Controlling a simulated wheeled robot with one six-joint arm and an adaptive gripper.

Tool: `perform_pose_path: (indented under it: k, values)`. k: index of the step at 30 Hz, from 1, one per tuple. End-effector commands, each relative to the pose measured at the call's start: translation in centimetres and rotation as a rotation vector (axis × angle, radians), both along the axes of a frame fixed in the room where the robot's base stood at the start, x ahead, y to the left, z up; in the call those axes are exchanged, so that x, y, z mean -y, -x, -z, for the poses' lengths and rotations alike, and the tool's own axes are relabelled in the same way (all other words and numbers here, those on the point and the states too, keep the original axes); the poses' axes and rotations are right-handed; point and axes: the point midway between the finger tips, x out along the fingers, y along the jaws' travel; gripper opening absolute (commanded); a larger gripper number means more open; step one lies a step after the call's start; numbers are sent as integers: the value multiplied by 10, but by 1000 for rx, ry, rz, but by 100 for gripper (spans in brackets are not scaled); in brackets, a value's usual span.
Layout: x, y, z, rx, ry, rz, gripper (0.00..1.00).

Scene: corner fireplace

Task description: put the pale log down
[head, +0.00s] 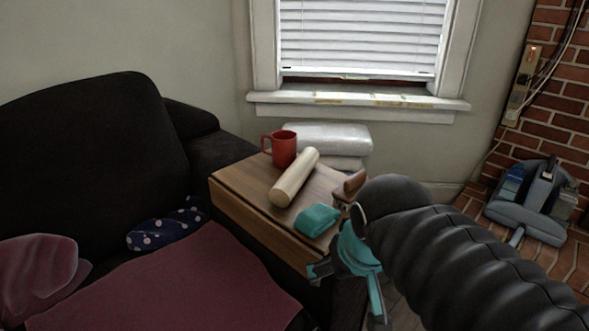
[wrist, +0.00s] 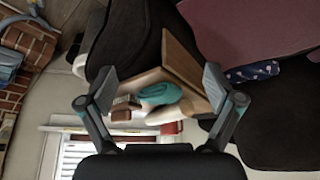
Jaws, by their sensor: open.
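The pale log (head: 295,178) lies on its side on top of the small wooden table (head: 240,205), between a red mug (head: 283,149) and a folded teal cloth (head: 317,220). My gripper (head: 346,288) is off the table's front right corner, apart from the log. In the wrist view my gripper (wrist: 158,83) has its fingers spread wide with nothing held between them. The log (wrist: 163,115) also shows there, partly hidden behind the teal cloth (wrist: 160,92).
A brown block-like object (head: 350,185) sits at the table's right edge. A dark sofa (head: 80,150) with a pink blanket (head: 165,280) stands left. White stacked bundles (head: 325,138) are behind the table under the window. A blue-grey vacuum-like device (head: 530,205) stands by the brick wall.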

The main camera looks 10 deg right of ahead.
Motion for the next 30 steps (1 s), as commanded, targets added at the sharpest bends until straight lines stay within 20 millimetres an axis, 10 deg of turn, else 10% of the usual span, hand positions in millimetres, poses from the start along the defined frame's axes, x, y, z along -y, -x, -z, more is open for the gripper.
perform_pose_path:
  k: [15, 30]
  values:
    - [-3, -129, -87, -152, 84, 131, 91]
    - [-27, -257, -116, -244, 201, 316, 91]
